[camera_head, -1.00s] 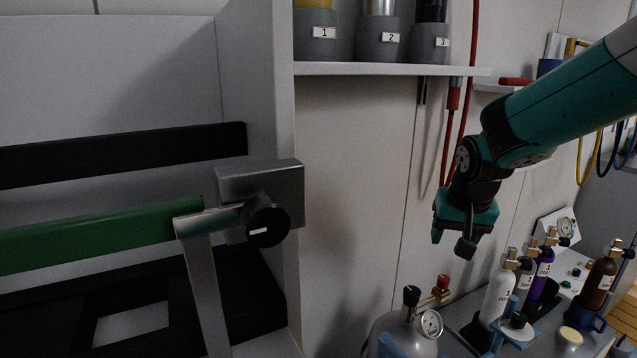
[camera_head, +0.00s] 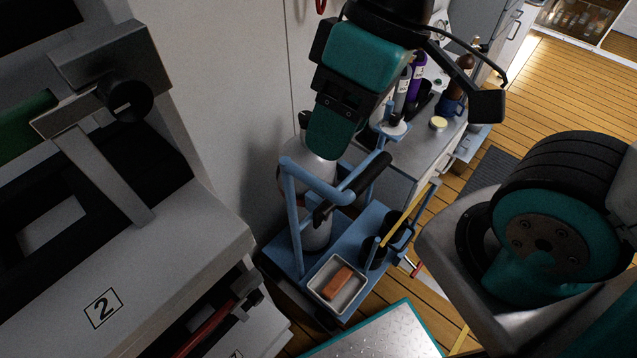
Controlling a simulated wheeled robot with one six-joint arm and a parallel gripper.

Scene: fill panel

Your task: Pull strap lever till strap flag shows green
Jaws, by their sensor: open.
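A blue cart (camera_head: 285,252) carries a grey gas cylinder (camera_head: 318,232), partly hidden behind my gripper and the blue frame. A black lever-like piece (camera_head: 322,213) sits in front of the cylinder, by a black grip (camera_head: 364,174) on the blue tube. I cannot tell whether either is the strap lever. I cannot make out a strap flag or its colour. My gripper (camera_head: 330,145) is open and points down, in front of the cylinder's upper part in the picture. Its fingers overlap, and I cannot tell whether it touches anything.
A green bar (camera_head: 25,125) with a metal arm (camera_head: 103,176) and black knob (camera_head: 128,97) is on the panel at left. A white tray (camera_head: 318,289) holding a brown block (camera_head: 338,284) stands on the cart's front. Bottles stand on the bench behind; wooden floor lies open at right.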

